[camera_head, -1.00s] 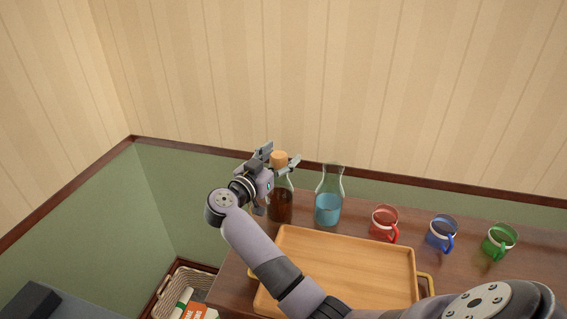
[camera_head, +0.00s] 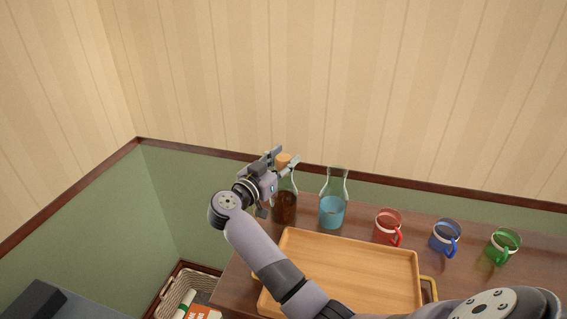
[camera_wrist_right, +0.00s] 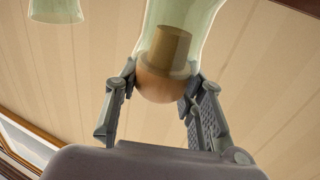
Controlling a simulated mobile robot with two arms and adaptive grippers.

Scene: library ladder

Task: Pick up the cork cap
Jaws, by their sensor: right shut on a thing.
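The cork cap (camera_head: 284,159) is a tan, rounded stopper in the mouth of a clear glass carafe with dark brown liquid (camera_head: 285,208). In the right wrist view the cap (camera_wrist_right: 162,82) shows a round head, with its plug inside the glass neck. My right gripper (camera_head: 285,160) has its two fingers on opposite sides of the round head, shut on it. The fingers partly hide the cap in the head view. The carafe stands upright on the wooden cabinet top (camera_head: 240,283). My left gripper is not in view.
A carafe with blue liquid (camera_head: 331,212) stands just right of the brown one. A red mug (camera_head: 387,226), a blue mug (camera_head: 444,236) and a green mug (camera_head: 502,245) follow. An empty wooden tray (camera_head: 355,270) lies in front. A wicker basket (camera_head: 172,295) is at lower left.

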